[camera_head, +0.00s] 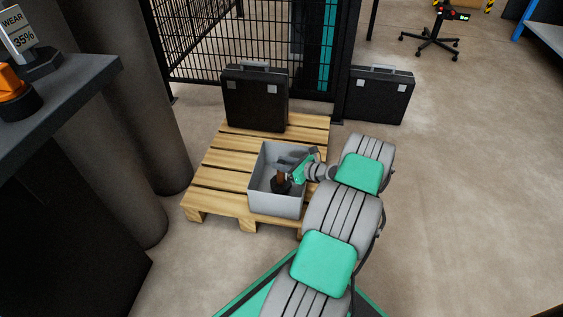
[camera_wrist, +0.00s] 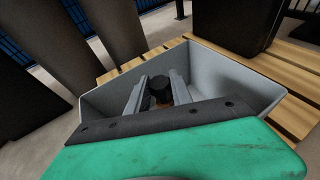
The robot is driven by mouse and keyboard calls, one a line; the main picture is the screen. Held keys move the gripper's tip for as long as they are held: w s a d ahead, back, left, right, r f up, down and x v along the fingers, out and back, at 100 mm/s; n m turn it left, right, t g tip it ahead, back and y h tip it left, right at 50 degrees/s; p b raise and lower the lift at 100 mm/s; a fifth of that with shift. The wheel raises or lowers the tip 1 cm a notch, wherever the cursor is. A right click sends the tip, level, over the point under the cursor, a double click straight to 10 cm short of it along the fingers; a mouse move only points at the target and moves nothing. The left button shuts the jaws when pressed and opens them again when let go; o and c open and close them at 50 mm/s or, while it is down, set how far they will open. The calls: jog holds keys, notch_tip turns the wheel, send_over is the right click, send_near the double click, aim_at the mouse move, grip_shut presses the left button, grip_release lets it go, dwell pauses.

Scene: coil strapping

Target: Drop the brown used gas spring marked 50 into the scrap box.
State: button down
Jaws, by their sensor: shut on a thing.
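The scrap box (camera_head: 276,205) is an open grey box on a wooden pallet; its wall also shows in the wrist view (camera_wrist: 240,85). My gripper (camera_head: 283,170) reaches into the box opening from the right. It is shut on the brown gas spring (camera_head: 280,179), which has a dark, wider lower end. In the wrist view the two fingers (camera_wrist: 159,92) point down into the box with the spring's dark end (camera_wrist: 160,83) between them. The number 50 is not readable. I cannot tell whether the spring touches the box floor.
The pallet (camera_head: 215,180) also carries a black case (camera_head: 255,100) behind the box. A second black case (camera_head: 380,95) stands on the floor at the back right. A black mesh fence (camera_head: 205,40) runs behind. A dark bench (camera_head: 60,95) is at left.

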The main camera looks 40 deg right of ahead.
jog(key=shift+f, duration=0.3)
jog(key=c, duration=1.1)
grip_release()
jog(key=shift+f, duration=0.1)
jog(key=shift+o, duration=0.2)
